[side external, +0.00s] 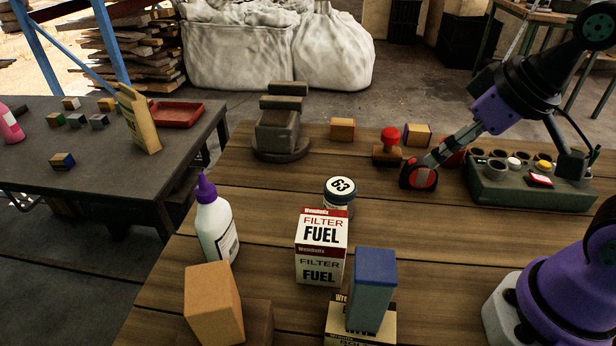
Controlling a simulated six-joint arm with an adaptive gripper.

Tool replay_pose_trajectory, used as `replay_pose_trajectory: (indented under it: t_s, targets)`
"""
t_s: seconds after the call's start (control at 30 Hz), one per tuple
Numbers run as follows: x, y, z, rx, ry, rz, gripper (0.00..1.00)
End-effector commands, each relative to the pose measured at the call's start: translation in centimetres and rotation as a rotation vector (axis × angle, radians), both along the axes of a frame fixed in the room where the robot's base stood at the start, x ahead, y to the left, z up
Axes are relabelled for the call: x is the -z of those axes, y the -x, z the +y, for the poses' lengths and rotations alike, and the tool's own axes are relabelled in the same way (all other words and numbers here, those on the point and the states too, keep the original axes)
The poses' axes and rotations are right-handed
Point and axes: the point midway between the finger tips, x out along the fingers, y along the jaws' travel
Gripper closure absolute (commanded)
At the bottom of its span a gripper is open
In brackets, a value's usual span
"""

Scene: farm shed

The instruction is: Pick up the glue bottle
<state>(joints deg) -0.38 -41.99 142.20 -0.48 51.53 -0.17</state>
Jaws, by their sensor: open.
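The glue bottle (215,228) looks to be the white bottle with a purple pointed cap and a pale label. It stands upright at the left of the wooden table, behind an orange-brown block. My gripper (434,164) is at the right, behind the middle of the table and well apart from the bottle. It is open and seems to hold nothing. Its far finger is hard to make out.
Fuel filter boxes (321,248), a blue block (371,290) and a jar marked 63 (340,190) stand right of the bottle. The orange-brown block (213,305) is in front. A red-knobbed stamp (388,148) and a button box (530,185) are near my gripper.

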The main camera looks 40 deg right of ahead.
Motion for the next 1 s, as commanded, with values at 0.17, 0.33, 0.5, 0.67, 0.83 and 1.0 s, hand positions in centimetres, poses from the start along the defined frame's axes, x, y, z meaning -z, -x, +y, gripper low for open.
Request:
replay_pose_trajectory:
  t_s: [0.17, 0.33, 0.5, 0.67, 0.83, 1.0]
  targets:
    - [-2.3, -4.0, 3.7, -0.200, -0.004, -0.005, 0.31]
    - [-4.4, -9.9, 11.0, -0.527, -0.014, -0.027, 0.31]
    - [-4.2, -13.5, 18.2, -0.801, -0.028, -0.050, 0.31]
    - [-3.6, -14.6, 22.0, -0.938, -0.037, -0.065, 0.31]
    - [-1.9, -15.3, 23.7, -0.970, -0.041, -0.067, 0.31]
    - [0.3, -16.2, 24.8, -0.968, -0.040, -0.068, 0.31]
